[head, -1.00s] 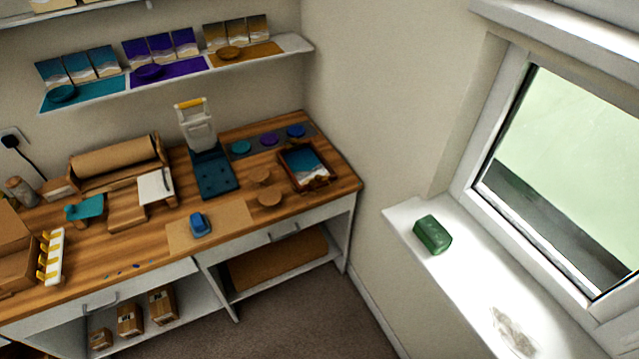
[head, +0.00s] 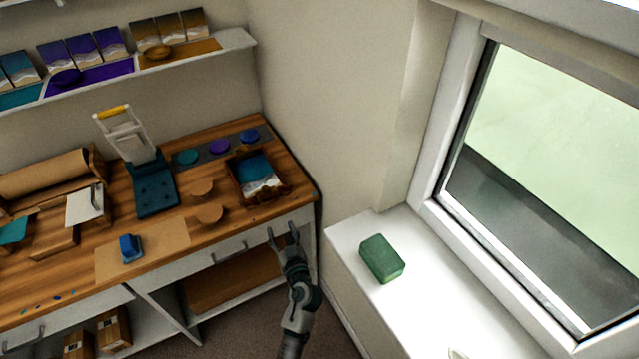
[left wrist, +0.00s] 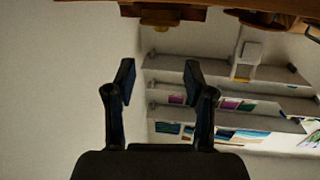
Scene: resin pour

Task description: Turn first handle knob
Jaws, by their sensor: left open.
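No handle that is plainly a knob shows. The white-framed window (head: 428,192) fills the right of the head view, and no handle shows on its visible frame. A drawer of the bench has a bar handle (head: 230,253), left of my left gripper (head: 283,232). Another bar handle (head: 30,338) is at the lower left. My left gripper is open and empty, fingers up, in front of the bench's right end. It also shows open in the left wrist view (left wrist: 158,80), with nothing between its fingers. My right gripper is not in view.
A green block (head: 382,258) lies on the white windowsill (head: 348,236). The wooden bench (head: 225,212) holds a press with a yellow-topped lever (head: 113,111), a framed tray (head: 284,187) and a blue item (head: 130,248). Floor shows below the bench.

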